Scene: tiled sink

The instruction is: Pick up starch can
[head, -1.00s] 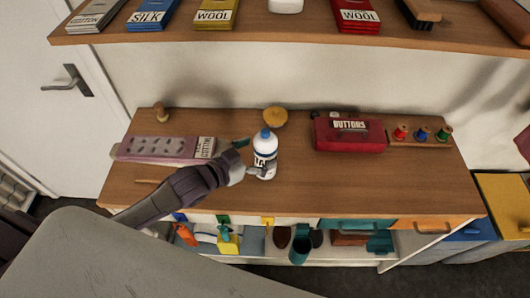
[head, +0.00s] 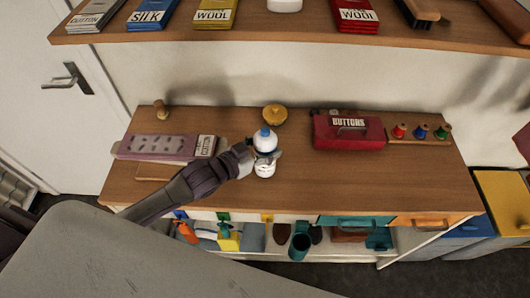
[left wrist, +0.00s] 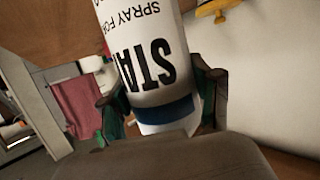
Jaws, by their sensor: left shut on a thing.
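The starch can (head: 264,137) is white with a blue cap and stands about upright at the middle of the wooden counter. My left gripper (head: 265,155) is shut around its middle, hiding part of the label. The can's lower part shows below the fingers; I cannot tell whether its base touches the counter. In the left wrist view the can (left wrist: 150,50) fills the space between the fingers of my left gripper (left wrist: 162,100), its black "STA" lettering upside down. My right gripper is in neither view.
A yellow round object (head: 275,116) sits just behind the can. A red buttons box (head: 348,132) and thread spools (head: 420,131) stand to the right. A shelf (head: 300,27) overhangs the back.

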